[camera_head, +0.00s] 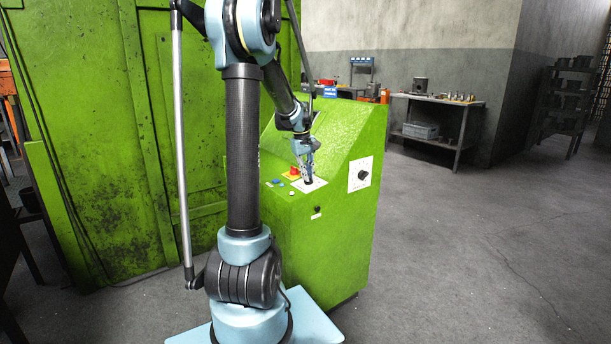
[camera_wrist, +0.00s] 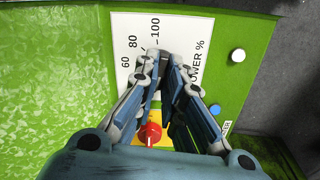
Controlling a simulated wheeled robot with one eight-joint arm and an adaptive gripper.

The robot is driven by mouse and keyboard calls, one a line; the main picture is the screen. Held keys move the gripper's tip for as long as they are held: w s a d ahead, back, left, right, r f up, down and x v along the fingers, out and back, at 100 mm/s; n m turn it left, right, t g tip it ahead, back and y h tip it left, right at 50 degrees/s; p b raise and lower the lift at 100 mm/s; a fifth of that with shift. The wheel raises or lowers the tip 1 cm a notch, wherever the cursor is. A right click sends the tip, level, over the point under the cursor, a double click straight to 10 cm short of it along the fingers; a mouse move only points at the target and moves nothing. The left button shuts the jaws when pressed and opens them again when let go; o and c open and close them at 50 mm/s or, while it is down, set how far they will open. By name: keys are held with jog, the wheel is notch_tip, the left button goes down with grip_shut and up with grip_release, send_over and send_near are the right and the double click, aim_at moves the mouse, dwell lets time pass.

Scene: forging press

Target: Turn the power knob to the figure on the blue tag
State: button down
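The white power panel lies on the sloping top of the green console, and its plate (camera_wrist: 122,22) shows 60, 80 and 100 and the words "POWER %" in the wrist view. My gripper (camera_wrist: 165,62) is right over the middle of this scale. Its fingertips come close together there and hide most or all of the power knob. Whether they touch or grip the knob cannot be told. In the head view my gripper (camera_head: 308,180) points down onto the white panel (camera_head: 318,186). I cannot make out a blue tag with a readable figure.
A red button (camera_wrist: 150,132) on a yellow plate is close to my gripper. A blue button (camera_wrist: 215,109) and a white button (camera_wrist: 238,55) are near the console edge. A second black dial (camera_head: 362,175) is on the console's side. A workbench (camera_head: 437,99) stands behind; the right floor is clear.

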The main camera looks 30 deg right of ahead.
jog(key=shift+m, duration=0.3)
jog(key=m, duration=0.3)
jog(key=shift+m, duration=2)
jog(key=c, duration=1.7)
grip_release()
jog(key=shift+r, duration=0.1)
notch_tip(320, 180, up, 12)
jog(key=a, duration=0.1)
jog(key=shift+a, duration=0.35)
